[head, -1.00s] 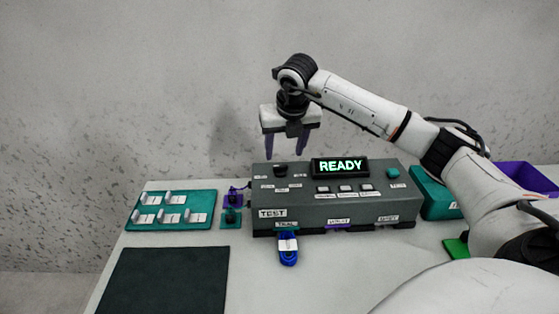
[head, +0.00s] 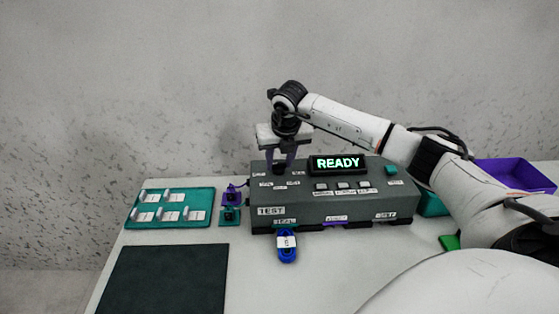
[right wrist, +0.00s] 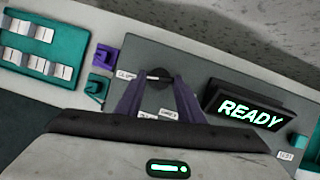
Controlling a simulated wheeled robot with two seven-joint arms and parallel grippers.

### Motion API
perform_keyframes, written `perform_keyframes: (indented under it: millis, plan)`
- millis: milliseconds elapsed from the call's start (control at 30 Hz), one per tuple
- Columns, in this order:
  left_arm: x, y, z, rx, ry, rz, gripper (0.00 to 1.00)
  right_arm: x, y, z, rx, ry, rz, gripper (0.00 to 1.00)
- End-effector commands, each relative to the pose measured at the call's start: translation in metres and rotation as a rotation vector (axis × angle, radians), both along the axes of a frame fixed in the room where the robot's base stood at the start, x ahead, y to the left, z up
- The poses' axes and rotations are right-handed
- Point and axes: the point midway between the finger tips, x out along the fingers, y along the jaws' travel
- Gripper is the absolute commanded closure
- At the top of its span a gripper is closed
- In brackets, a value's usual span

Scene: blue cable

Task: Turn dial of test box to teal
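The grey test box (head: 340,205) stands on the table with a lit screen (head: 337,163) reading READY. Its dark round dial (head: 279,169) is on the top at the left, with small white labels around it that are too small to read surely. My right gripper (head: 284,161) points down at the dial. In the right wrist view, its two purple fingers are apart, one on each side of the dial (right wrist: 158,74); I cannot tell whether they touch it. My left gripper is not in view.
A blue cable coil (head: 287,246) with a white band lies at the box's front. A teal board (head: 170,208) with white clips, small purple and teal blocks (head: 230,205) and a dark mat (head: 160,280) are on the left. A purple bin (head: 515,175) is at the right.

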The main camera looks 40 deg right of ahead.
Motion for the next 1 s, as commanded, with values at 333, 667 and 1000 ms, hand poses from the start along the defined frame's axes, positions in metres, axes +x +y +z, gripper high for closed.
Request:
perform_keyframes:
  millis: [333, 667, 1000]
  plan:
    - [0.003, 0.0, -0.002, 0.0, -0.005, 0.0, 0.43, 0.0, -0.002, 0.0, 0.0, -0.002, 0.05, 0.88]
    - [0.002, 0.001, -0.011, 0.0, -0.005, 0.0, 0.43, -0.001, -0.004, 0.0, 0.0, -0.002, 0.273, 0.88]
    - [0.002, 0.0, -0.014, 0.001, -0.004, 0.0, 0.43, -0.001, -0.007, 0.001, 0.001, -0.004, 0.527, 0.88]
